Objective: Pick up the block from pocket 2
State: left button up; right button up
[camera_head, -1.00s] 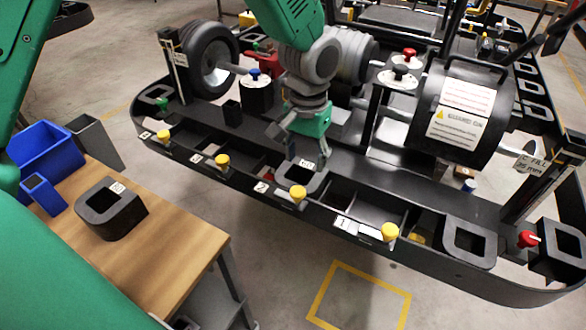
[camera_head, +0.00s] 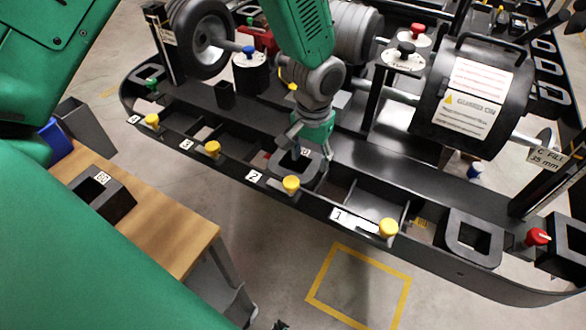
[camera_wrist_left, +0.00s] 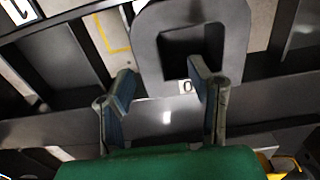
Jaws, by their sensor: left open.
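A dark grey block (camera_head: 284,170) with a square hole sits in the rack beside the "2" label (camera_head: 254,177), behind a yellow knob (camera_head: 291,184). My left gripper (camera_head: 299,160) is over this block with its fingers spread and pointing down. In the left wrist view the block (camera_wrist_left: 232,45) lies just beyond the fingertips of the open gripper (camera_wrist_left: 162,75). A small white "0" tag shows on the block's edge by one finger. Nothing is between the fingers, and contact with the block cannot be told. My right gripper is not in view.
A similar block (camera_head: 468,257) sits at the rack's right. Yellow knobs line the rack's front edge. A wheel (camera_head: 205,40) and a guarded drum (camera_head: 470,100) stand behind. A wooden bench (camera_head: 170,225) with another dark block (camera_head: 92,205) is at the left.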

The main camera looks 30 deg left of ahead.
aim_at(317, 170)
pick_arm(q)
jog(key=d+f, duration=0.2)
jog(key=f, duration=0.1)
jog(key=shift+s+f, duration=0.2)
jog(key=shift+f, duration=0.45)
jog(key=shift+a+f, duration=0.15)
jog(key=shift+f, duration=0.05)
jog(key=shift+a, duration=0.7)
grip_shut()
jog(key=shift+w+d+r, duration=0.1)
jog(key=shift+d+r, duration=0.05)
jog(key=shift+d, duration=0.5)
